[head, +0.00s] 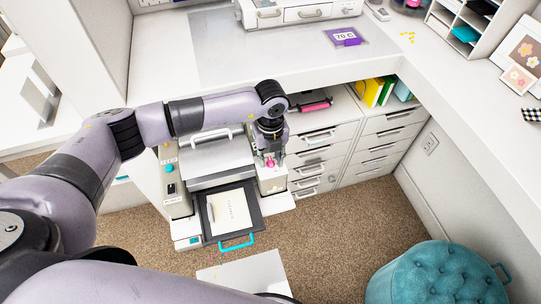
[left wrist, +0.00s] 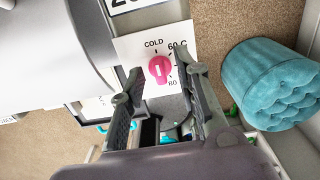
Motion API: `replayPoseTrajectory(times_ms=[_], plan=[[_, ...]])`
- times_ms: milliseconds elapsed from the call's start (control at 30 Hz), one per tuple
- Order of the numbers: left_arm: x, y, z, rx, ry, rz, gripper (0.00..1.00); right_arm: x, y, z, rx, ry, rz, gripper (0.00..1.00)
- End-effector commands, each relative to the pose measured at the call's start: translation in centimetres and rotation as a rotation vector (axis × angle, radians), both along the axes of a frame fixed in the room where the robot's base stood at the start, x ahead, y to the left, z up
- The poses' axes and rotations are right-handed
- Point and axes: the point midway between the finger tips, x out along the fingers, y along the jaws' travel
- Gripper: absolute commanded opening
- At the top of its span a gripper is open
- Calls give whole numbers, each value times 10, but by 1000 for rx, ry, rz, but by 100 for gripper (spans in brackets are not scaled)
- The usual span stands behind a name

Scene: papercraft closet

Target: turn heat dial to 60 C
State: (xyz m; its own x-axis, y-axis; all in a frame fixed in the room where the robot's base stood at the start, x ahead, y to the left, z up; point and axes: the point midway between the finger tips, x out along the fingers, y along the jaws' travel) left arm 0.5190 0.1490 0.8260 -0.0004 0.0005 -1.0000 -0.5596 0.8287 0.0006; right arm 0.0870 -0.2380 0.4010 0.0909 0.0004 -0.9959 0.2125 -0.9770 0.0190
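The pink heat dial (left wrist: 159,68) sits on a white panel with the labels COLD, 60 C and 80 around it. Its white mark runs roughly up and down in the left wrist view; I cannot tell exactly which label it points to. In the head view the dial (head: 270,162) is a small pink spot on the right side of the grey-and-white machine (head: 218,157). My left gripper (left wrist: 163,75) is open, with its fingertips on either side of the dial. I cannot tell whether they touch it. My right gripper is not in view.
A tray (head: 256,202) with a teal handle and a paper sheet sticks out of the machine's front. White drawers (head: 322,142) stand to the right. The white desk (head: 235,45) is behind. A teal tufted stool (head: 437,275) stands at lower right, with open carpet between.

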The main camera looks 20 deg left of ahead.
Motion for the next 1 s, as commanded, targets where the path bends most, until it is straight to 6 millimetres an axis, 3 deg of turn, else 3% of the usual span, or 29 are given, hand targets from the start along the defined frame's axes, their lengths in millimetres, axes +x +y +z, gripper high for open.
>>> replayPoseTrajectory(times_ms=[167,633,1000], plan=[[0,0,0,0,0,0,30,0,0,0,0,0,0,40],[0,0,0,0,0,0,0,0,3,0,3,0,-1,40],[0,0,0,-1,-1,-2,0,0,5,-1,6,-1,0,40]])
